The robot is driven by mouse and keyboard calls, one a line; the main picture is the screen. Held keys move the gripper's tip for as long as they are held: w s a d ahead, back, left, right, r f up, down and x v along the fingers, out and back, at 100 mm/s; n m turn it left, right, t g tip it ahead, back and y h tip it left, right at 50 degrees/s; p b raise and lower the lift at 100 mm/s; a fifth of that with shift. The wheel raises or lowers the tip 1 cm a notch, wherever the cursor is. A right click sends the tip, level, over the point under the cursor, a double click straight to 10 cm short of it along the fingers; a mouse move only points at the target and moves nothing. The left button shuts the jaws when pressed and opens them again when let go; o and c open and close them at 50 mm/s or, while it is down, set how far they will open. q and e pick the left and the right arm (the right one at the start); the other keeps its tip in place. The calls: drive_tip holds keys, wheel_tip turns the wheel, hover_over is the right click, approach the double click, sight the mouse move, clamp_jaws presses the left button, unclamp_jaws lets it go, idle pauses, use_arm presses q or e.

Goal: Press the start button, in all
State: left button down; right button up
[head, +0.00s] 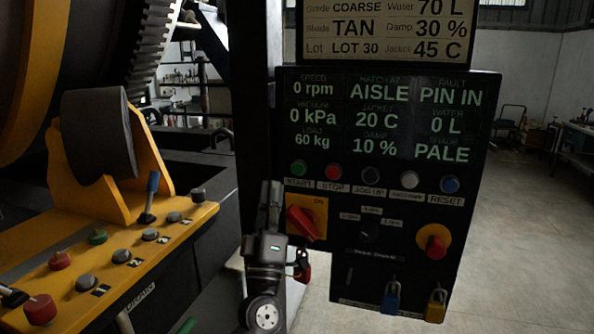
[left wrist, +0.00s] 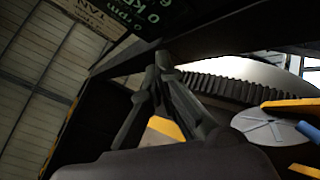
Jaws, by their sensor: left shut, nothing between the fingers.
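The start button (head: 299,167) is a small round green button at the left end of the button row on the black control panel (head: 340,262), with a START label under it. My left gripper (head: 271,190) is shut and empty, fingers pointing up, in front of the panel's left edge. Its tips appear below and left of the start button, apart from it in the picture; the depth gap cannot be told. In the left wrist view the shut fingertips (left wrist: 161,62) show below a corner of the panel's display (left wrist: 150,14); the start button cannot be made out there. My right gripper is not in view.
Beside the start button are the stop button (head: 333,172) and several others. Below are a red rotary switch (head: 303,222), a red emergency knob (head: 434,241) and padlocks (head: 391,297). The display reads PIN IN under FAULT. A yellow console (head: 105,270) stands left. Open floor lies right.

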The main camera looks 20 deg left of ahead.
sight(298, 169)
use_arm(q)
drive_tip(key=shift+w, duration=0.15)
drive_tip(key=shift+w+d+b, duration=0.15)
drive_tip(key=shift+w+b, duration=2.55)
drive_tip(key=shift+w, duration=1.6)
drive_tip(key=shift+w, duration=0.1)
drive_tip(key=shift+w+b, duration=0.3)
